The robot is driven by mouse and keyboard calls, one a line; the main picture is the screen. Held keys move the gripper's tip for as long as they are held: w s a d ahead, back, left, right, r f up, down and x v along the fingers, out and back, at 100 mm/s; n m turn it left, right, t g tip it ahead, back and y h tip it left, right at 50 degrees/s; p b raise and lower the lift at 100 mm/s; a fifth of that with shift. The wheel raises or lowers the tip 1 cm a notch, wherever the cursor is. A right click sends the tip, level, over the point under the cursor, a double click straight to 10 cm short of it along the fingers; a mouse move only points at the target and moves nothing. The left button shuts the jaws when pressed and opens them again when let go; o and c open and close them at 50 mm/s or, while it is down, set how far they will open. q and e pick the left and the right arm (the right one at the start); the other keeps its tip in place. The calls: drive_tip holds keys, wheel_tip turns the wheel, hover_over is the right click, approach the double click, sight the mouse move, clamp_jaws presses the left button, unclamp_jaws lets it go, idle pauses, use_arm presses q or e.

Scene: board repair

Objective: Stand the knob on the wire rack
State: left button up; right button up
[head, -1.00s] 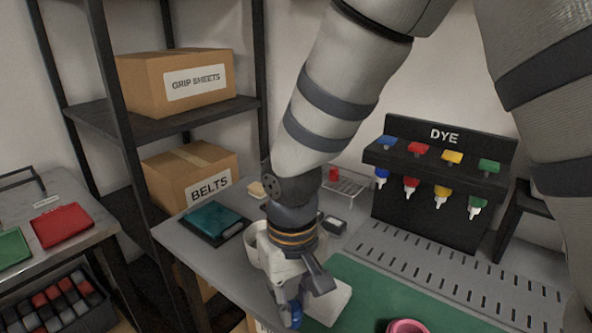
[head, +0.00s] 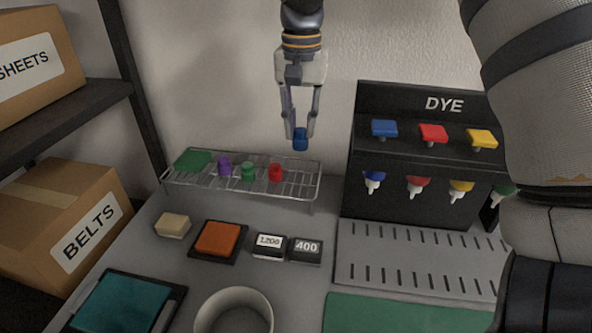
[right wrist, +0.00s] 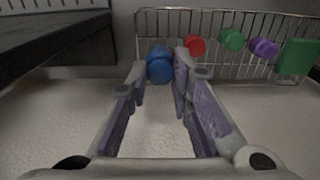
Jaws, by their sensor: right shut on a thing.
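A blue knob (head: 300,139) is held between the fingertips of my right gripper (head: 300,132), above the right end of the wire rack. The knob also shows in the right wrist view (right wrist: 160,66), between the two fingers. The wire rack (head: 300,182) stands at the back of the table against the wall. On it are a red knob (head: 275,172), a green knob (head: 248,171), a purple knob (head: 224,166) and a flat green piece (head: 193,160) at the left end. The rack's right end is bare. My left gripper is not in view.
The black DYE stand (head: 400,105) with several coloured nozzles stands right of the rack. In front of the rack lie a tan block (head: 173,225), an orange pad (head: 218,238) and blocks marked 1200 (head: 268,246) and 400 (head: 306,250). A white bowl (head: 203,318) is nearer.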

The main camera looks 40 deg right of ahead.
drive_tip(key=f, duration=0.9)
drive_tip(key=shift+s, duration=0.3)
drive_tip(key=shift+f, duration=0.1)
drive_tip(key=shift+f, duration=0.15)
drive_tip(key=o, duration=0.9)
drive_tip(key=shift+o, duration=0.2)
wheel_tip(320, 180, up, 12)
drive_tip(key=shift+r, duration=0.2)
